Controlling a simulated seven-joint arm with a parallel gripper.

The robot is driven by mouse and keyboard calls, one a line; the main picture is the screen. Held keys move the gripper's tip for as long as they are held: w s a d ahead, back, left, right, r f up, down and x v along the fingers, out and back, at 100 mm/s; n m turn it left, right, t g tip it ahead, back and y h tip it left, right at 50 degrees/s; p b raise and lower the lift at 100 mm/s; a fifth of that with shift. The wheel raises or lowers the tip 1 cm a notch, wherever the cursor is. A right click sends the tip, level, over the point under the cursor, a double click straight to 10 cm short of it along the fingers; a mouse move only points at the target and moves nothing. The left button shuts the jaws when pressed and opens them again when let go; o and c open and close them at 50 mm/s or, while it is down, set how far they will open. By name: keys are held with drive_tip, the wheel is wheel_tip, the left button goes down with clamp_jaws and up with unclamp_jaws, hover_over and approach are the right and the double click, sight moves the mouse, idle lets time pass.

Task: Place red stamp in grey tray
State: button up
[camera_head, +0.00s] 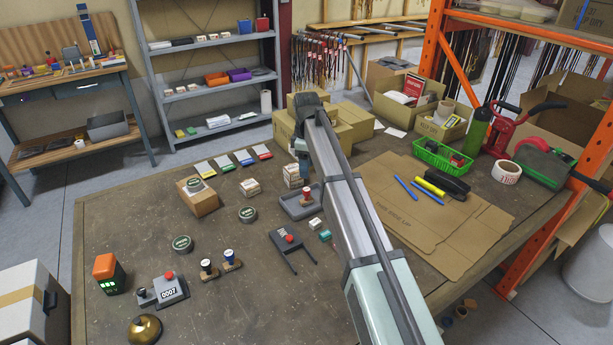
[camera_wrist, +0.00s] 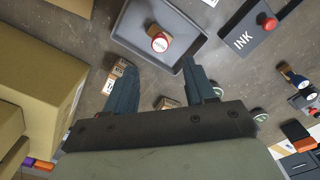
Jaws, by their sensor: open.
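The red stamp (camera_head: 305,195) has a red knob and a wooden base. It stands inside the grey tray (camera_head: 285,207), near the middle of the table. In the wrist view the red stamp (camera_wrist: 160,42) shows from above, within the walls of the tray (camera_wrist: 122,30). My gripper (camera_wrist: 158,64) is open, with its two fingers apart and nothing between them. The fingertips are near the tray's close edge, and the stamp is beyond them and not held. In the head view the gripper is mostly hidden behind my arm.
Small labelled boxes (camera_head: 292,176) stand behind the tray. A dark ink pad (camera_head: 282,238) with a red knob lies in front of it. Two other stamps (camera_head: 230,259) stand to the left. Cardboard boxes (camera_head: 345,125) are at the back. The table's left front is partly clear.

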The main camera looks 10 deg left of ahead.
drive_tip(key=shift+r, duration=0.9)
